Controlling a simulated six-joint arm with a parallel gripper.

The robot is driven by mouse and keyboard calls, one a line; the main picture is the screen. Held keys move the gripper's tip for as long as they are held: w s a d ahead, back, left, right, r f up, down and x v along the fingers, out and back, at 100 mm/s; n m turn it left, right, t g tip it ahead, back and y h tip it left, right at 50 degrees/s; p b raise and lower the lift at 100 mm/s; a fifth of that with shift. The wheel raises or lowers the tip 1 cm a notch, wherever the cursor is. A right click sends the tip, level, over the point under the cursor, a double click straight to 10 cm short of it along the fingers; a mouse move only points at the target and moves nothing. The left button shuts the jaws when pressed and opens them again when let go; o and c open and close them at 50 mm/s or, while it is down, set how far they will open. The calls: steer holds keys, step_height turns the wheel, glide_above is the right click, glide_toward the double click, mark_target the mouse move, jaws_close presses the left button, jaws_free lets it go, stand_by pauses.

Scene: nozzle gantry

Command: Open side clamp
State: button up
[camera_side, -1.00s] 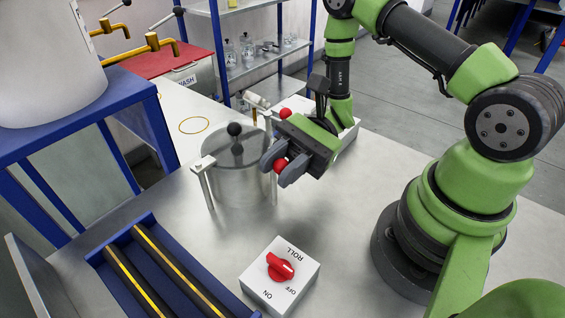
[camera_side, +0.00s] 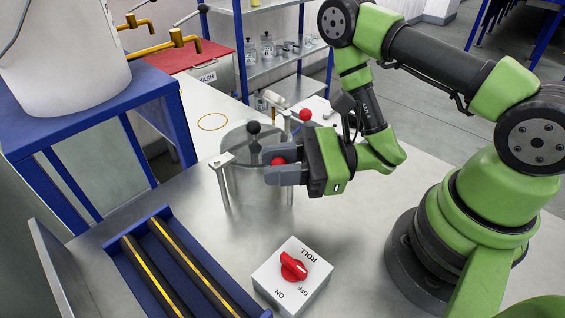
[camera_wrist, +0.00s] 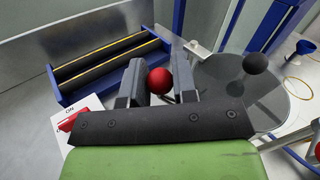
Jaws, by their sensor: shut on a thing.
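A metal pot (camera_side: 252,188) with a grey lid and a black lid knob (camera_side: 254,127) stands on the steel table. The lid knob also shows in the wrist view (camera_wrist: 255,63). My gripper (camera_side: 283,166) is at the pot's near right side, pointing left in the side view. Its fingers are closed around a red ball knob (camera_side: 278,161), which shows between the two fingers in the wrist view (camera_wrist: 159,80). The lever below the knob is hidden by the fingers. A metal clamp post (camera_side: 221,163) stands at the pot's left. A second red ball (camera_side: 305,115) shows behind the gripper.
A white switch box with a red dial (camera_side: 293,266) sits in front of the gripper. A blue roller tray (camera_side: 170,262) lies front left. A blue stand (camera_side: 100,105) carries a white drum at the left. The table right of the switch box is clear.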

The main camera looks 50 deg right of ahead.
steer(key=shift+w+m+t+h, duration=0.1)
steer(key=shift+m+t+h, duration=0.2)
stand_by(0.4)
steer(key=o, duration=0.9)
